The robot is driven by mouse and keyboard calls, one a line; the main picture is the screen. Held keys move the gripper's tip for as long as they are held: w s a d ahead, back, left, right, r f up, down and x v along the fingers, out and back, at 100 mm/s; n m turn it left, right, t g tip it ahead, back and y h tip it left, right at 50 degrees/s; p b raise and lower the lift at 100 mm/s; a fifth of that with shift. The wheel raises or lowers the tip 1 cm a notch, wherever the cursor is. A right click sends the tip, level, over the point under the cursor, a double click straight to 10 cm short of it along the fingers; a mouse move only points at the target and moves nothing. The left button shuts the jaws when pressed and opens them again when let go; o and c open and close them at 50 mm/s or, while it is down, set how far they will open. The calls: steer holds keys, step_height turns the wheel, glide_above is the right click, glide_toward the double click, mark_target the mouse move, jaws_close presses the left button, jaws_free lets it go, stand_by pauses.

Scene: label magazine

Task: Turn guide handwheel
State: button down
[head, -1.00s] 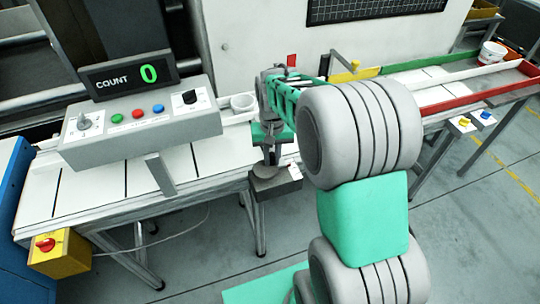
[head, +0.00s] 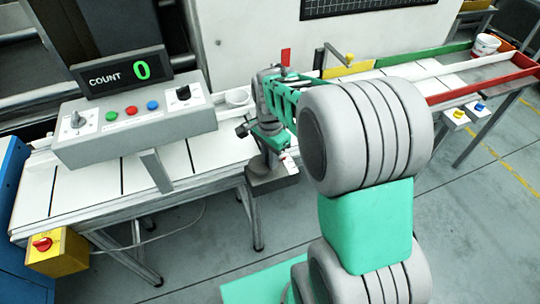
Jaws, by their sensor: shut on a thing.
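My gripper (head: 268,150) points down over a dark grey block (head: 268,180) at the front edge of the white conveyor. By its place, this block carries the guide handwheel. My gripper is shut on the handwheel, which is mostly hidden behind my gripper and arm. A small dark part sticks out to the left of my gripper; I cannot tell whether it belongs to the wheel or to the gripper. A white tag with red marks (head: 290,168) shows at the block's right side.
A grey control box (head: 135,130) with knobs, buttons and a display (head: 122,72) reading COUNT 0 stands left of my gripper. A white cup (head: 237,97) is behind. A yellow box with a red knob (head: 57,250) hangs front left. Red rails (head: 480,92) run right.

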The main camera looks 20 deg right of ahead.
mark_target(265, 170)
steer(key=m, duration=0.3)
steer(key=s+a+m, duration=0.1)
steer(key=m, duration=0.1)
steer(key=shift+s+a+m, duration=0.1)
steer(key=shift+a+m, duration=0.15)
steer(key=shift+m, duration=0.95)
steer(key=shift+a+m, duration=0.25)
steer(key=shift+m, duration=0.95)
steer(key=c, duration=1.4)
jaws_free()
steer(key=shift+o, duration=0.2)
step_height(265, 170, up, 8)
